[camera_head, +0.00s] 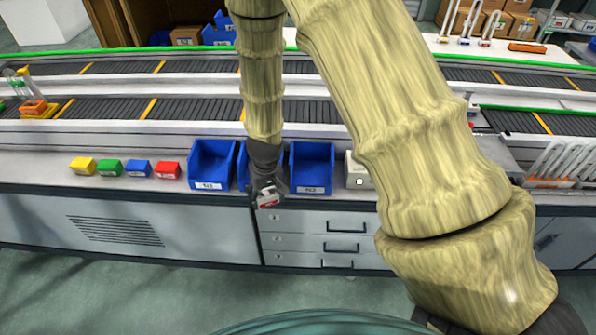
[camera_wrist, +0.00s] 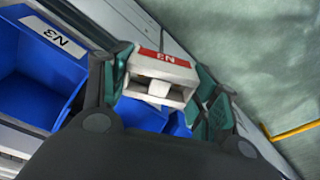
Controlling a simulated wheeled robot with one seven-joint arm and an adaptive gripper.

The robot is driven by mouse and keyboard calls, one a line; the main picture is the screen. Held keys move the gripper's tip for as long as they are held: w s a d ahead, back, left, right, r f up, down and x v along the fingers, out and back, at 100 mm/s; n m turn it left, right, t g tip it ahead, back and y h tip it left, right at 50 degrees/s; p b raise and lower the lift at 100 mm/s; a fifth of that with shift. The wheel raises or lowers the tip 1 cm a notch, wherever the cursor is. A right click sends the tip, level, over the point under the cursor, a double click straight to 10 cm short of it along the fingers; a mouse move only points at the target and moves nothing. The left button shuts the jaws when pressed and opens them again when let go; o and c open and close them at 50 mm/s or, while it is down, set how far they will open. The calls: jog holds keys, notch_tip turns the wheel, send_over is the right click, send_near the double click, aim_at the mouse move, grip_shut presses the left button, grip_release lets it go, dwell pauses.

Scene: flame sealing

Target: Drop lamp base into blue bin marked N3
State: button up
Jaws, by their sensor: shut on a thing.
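My gripper (camera_wrist: 155,85) is shut on the lamp base, a small whitish block with a red label (camera_wrist: 163,68) that appears to read N3. In the head view the lamp base (camera_head: 267,198) hangs at the front of the middle blue bin (camera_head: 242,180), which my gripper mostly hides. In the wrist view a blue bin marked N3 (camera_wrist: 35,85) lies left of the gripper, apart from the lamp base. Blue also shows below the lamp base. The head view shows a left blue bin (camera_head: 211,165) and a right blue bin (camera_head: 312,160); their labels are too small to read surely.
Conveyors (camera_head: 190,108) run behind. Drawers (camera_head: 320,243) are below the counter.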

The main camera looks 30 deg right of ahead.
jog(key=w+d+r+m+b, duration=0.1)
jog(key=w+d+r+m, duration=0.1)
jog(key=d, duration=0.5)
jog(key=w+d+r+m+b, duration=0.1)
jog(key=w+d+r, duration=0.15)
jog(key=d, duration=0.55)
jog(key=w+d+r+m+b, duration=0.2)
jog(key=w+d, duration=0.1)
jog(key=d, duration=0.4)
jog(key=shift+h, duration=0.4)
jog(key=shift+f+b, duration=2.1)
jog(key=shift+f, duration=0.8)
jog(key=o, duration=1.1)
jog(key=shift+r, duration=0.15)
notch_tip(320, 180, up, 12)
jog(key=s, duration=0.1)
jog(key=shift+s+a, duration=0.2)
jog(key=shift+a, duration=0.25)
jog(key=shift+f, duration=0.2)
